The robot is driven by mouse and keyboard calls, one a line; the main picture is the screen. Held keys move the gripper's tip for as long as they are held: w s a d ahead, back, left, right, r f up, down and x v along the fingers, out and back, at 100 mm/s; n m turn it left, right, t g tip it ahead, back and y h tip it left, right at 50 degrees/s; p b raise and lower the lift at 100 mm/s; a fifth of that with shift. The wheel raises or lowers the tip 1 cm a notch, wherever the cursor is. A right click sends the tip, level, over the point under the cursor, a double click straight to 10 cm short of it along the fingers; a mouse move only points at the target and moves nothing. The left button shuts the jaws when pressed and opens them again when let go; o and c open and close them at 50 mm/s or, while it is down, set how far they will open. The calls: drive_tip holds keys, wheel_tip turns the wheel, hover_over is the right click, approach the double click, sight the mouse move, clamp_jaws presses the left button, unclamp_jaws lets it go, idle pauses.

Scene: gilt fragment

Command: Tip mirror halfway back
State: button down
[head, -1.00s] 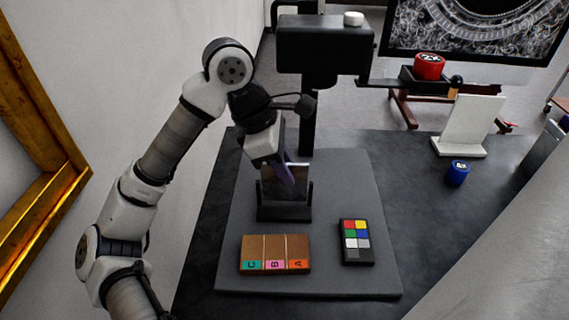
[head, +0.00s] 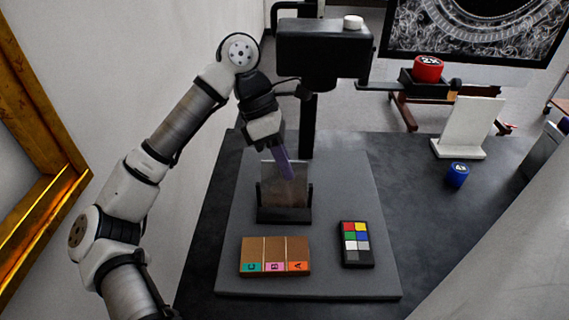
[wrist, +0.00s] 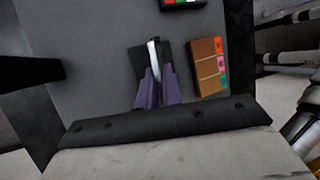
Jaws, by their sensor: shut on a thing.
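The mirror (head: 279,190) is a small rectangular pane in a black stand (head: 284,215) on the grey board. In the head view its face is a dull grey-brown and its top rises above the stand's side posts. My gripper (head: 288,173) has purple fingers and reaches down to the mirror's upper edge. In the wrist view my gripper (wrist: 157,80) is shut on the mirror, which shows nearly edge-on as a thin bright strip (wrist: 153,50) between the fingers. The exact tilt of the mirror is hard to read.
A brown box with tabs C, B and A (head: 275,254) and a colour chart (head: 357,243) lie in front of the stand. A black camera-like unit (head: 325,50) on a column stands behind. A white panel (head: 470,127) and blue can (head: 458,174) are at right.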

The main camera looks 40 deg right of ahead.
drive_tip(key=shift+w+d+f+n+g+y+p, duration=0.1)
drive_tip(key=shift+w+d+n+g+y+p, duration=0.15)
drive_tip(key=shift+g+y+p, duration=0.3)
drive_tip(key=shift+w+d+f+n+g+y+p, duration=0.1)
drive_tip(key=shift+w+g+y+p, duration=0.25)
drive_tip(key=shift+g, duration=0.3)
drive_tip(key=shift+w+d+f+g+y+p, duration=0.2)
drive_tip(key=shift+f+g+y+p, duration=0.2)
drive_tip(key=shift+g+p, duration=0.35)
drive_tip(key=c, duration=1.6)
unclamp_jaws()
drive_tip(key=shift+o, duration=0.2)
drive_tip(key=shift+s+b, duration=0.1)
drive_tip(key=shift+b, duration=0.25)
